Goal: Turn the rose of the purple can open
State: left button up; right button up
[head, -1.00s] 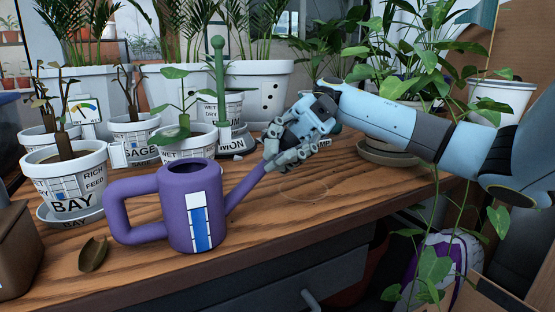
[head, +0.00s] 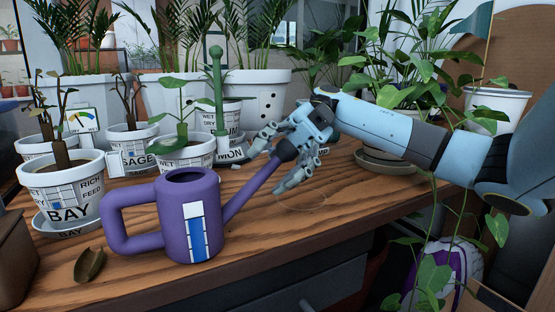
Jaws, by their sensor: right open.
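The purple can (head: 178,225) stands upright on the wooden table, its loop handle to the left and its spout rising to the right. A blue and white gauge strip runs down its front. The dark rose (head: 286,150) sits at the spout's tip. My right gripper (head: 278,160) is open, its fingers spread on either side of the rose. I cannot tell whether a finger touches it. The rose's far side is partly hidden by the gripper. My left gripper is not in view.
Labelled herb pots, among them the bay pot (head: 60,190) and sage pot (head: 132,140), stand behind and left of the can. A dry leaf (head: 89,265) lies at the front left. The wooden table (head: 330,205) is bare right of the can.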

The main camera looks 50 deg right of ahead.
jog(key=v, duration=0.7)
jog(key=shift+d, duration=0.2)
jog(key=shift+w, duration=0.1)
